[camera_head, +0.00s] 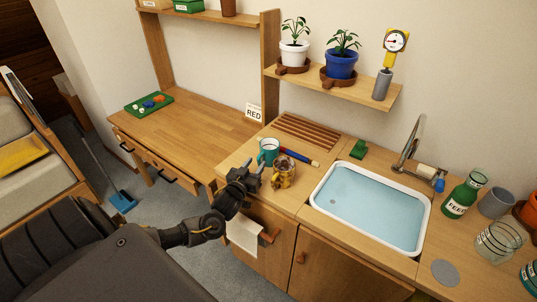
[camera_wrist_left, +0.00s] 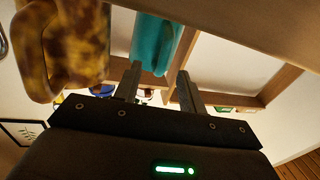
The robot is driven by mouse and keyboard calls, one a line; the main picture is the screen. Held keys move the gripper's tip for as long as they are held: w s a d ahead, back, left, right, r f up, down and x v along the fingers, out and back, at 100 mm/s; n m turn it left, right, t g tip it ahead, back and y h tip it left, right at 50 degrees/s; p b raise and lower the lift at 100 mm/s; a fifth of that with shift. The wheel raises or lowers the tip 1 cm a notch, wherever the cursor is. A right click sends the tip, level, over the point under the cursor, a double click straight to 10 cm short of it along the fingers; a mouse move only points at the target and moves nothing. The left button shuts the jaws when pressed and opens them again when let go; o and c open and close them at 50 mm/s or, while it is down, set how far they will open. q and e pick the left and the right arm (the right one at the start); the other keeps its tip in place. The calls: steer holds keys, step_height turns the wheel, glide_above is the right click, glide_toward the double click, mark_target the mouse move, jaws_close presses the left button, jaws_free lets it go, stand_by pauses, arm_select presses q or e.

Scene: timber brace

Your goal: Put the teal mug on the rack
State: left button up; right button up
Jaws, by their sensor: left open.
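The teal mug (camera_head: 267,146) stands on the wooden counter left of the sink, with a brown mottled mug (camera_head: 285,176) close in front of it to the right. The slatted wooden rack (camera_head: 303,137) lies behind them and looks empty. My left gripper (camera_head: 253,175) is open and empty at the counter's front edge, just short of the teal mug and left of the mottled one. In the left wrist view the teal mug (camera_wrist_left: 154,40) shows beyond the fingers, roughly in line with the gap between them; the mottled mug (camera_wrist_left: 80,45) is left of them. My right gripper is not in view.
A blue and red brush-like tool (camera_head: 299,157) lies between the mugs and rack. A green block (camera_head: 358,149) sits behind the water-filled sink (camera_head: 372,205). A potted-plant shelf (camera_head: 335,83) hangs above. The desk (camera_head: 195,118) at left has clear room.

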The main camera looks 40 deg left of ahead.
mark_target(266, 156)
arm_select(q)
steer(key=shift+x, duration=1.1)
jaws_close()
